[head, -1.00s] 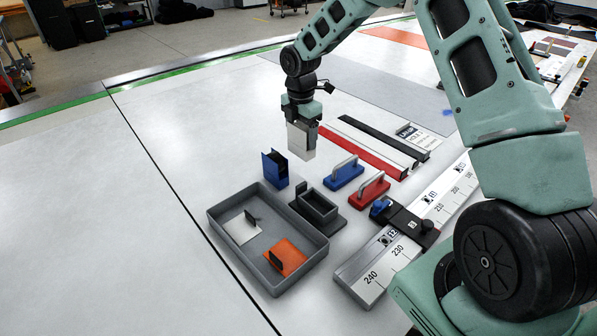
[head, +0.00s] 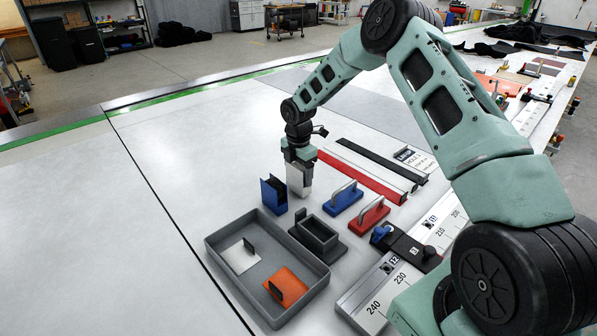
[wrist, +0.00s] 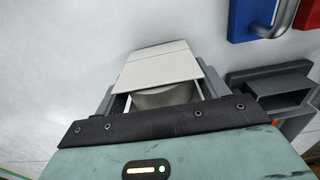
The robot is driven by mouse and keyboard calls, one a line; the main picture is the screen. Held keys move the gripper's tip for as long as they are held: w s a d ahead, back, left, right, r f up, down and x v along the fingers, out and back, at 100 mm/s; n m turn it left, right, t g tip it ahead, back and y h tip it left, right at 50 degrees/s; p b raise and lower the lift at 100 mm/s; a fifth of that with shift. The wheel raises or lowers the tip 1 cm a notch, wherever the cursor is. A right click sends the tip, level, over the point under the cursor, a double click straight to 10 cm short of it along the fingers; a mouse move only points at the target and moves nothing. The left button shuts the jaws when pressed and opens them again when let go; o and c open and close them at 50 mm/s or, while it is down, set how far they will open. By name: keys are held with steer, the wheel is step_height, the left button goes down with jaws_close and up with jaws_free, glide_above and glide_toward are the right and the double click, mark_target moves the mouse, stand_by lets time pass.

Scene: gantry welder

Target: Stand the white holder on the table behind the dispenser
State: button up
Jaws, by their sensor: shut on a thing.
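The white holder (head: 299,182) is in my gripper (head: 299,165), upright, with its lower end at or just above the table; I cannot tell if it touches. It also shows in the wrist view (wrist: 157,66), between the fingers. My gripper is shut on it from above. A grey open-topped piece on a flat base (head: 317,230), which may be the dispenser, stands nearer to the camera than the holder. The holder is beyond it, apart from it.
A blue holder with dark contents (head: 274,196) stands left of the white one. A blue handled block (head: 342,201) and a red one (head: 369,216) are to the right. A grey tray (head: 222,257) is in front. The table at left is clear.

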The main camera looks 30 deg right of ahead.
steer(key=shift+f, duration=0.35)
steer(key=shift+f, duration=0.2)
steer(key=o, duration=1.1)
steer(key=shift+c, duration=0.2)
